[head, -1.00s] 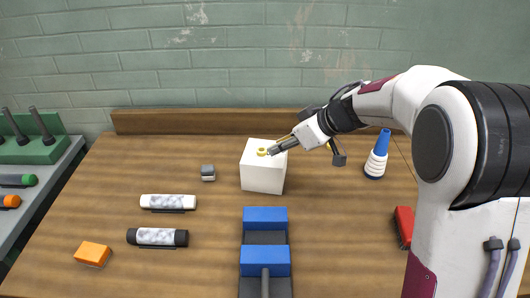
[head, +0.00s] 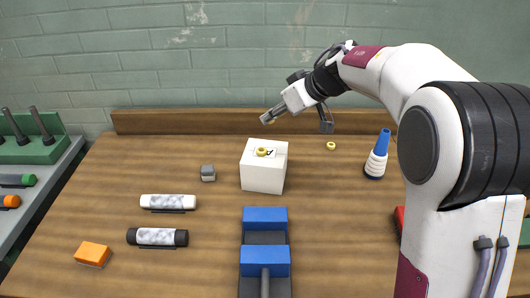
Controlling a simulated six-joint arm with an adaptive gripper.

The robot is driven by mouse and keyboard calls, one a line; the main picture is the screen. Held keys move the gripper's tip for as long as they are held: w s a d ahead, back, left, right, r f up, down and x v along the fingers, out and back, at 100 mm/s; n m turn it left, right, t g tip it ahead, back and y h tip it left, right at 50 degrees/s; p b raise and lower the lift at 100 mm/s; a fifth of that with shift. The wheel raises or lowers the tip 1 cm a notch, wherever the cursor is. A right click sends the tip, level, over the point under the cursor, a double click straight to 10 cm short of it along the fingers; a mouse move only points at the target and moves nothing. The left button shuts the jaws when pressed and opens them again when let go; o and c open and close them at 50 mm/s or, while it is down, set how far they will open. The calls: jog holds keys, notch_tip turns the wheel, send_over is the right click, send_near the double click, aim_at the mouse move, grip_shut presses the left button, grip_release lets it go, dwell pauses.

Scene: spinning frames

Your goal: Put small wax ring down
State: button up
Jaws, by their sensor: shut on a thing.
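A yellow ring (head: 262,151) sits on top of a white block (head: 263,178) at the middle of the table. A smaller-looking yellow ring (head: 331,146) lies on the table to the right, near the back. I cannot tell for certain which is the small wax ring. My gripper (head: 266,119) is above and behind the block's top in the picture, clear of both visible rings. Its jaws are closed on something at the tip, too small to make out. A small dark mark shows beside the ring on the block.
A blue-and-white cone (head: 376,158) stands at right. A blue-and-black fixture (head: 265,240) is in front. A wooden ledge (head: 200,121) runs along the back.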

dwell(0.3)
send_over(273, 160)
jog(key=shift+f, duration=3.1)
jog(key=shift+f, duration=0.1)
jog(key=shift+f, duration=1.8)
jog(key=shift+s+f, duration=0.1)
jog(key=shift+f, duration=0.35)
jog(key=o, duration=0.7)
jog(key=shift+r, duration=0.2)
